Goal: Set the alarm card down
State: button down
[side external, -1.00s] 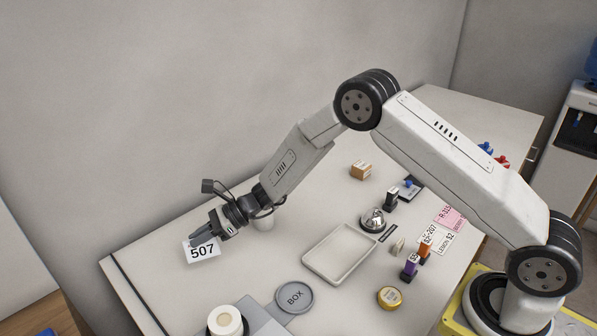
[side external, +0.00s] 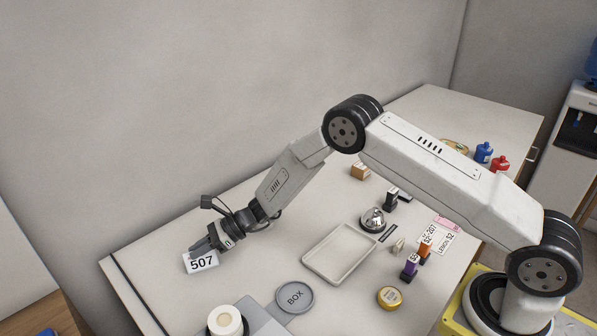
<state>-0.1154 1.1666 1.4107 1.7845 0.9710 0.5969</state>
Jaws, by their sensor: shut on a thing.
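A white card marked 507 (side external: 202,262) is at the left of the counter in the side external view, its printed face toward the camera. It is the only card at my gripper, so I take it for the alarm card. My gripper (side external: 206,248) is shut on its upper part, and the fingers hide that edge. The card is low over the counter (side external: 160,285); I cannot tell whether its lower edge touches the surface.
A white tray (side external: 318,272) lies right of the card. A grey BOX disc (side external: 294,297) and a grey block with a cream-topped round piece (side external: 226,322) are in front. A bell (side external: 373,220), stamps (side external: 410,265) and a yellow tin (side external: 389,297) stand further right. The wall is close behind.

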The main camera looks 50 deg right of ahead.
jog(key=c, duration=0.7)
grip_release()
jog(key=shift+d, duration=0.1)
jog(key=shift+s+d+r, duration=0.2)
jog(key=shift+d+r, duration=0.1)
jog(key=shift+d, duration=0.2)
jog(key=v, duration=1)
jog(key=shift+s+d+r, duration=0.1)
jog(key=shift+d+r, duration=0.05)
jog(key=shift+d, duration=0.1)
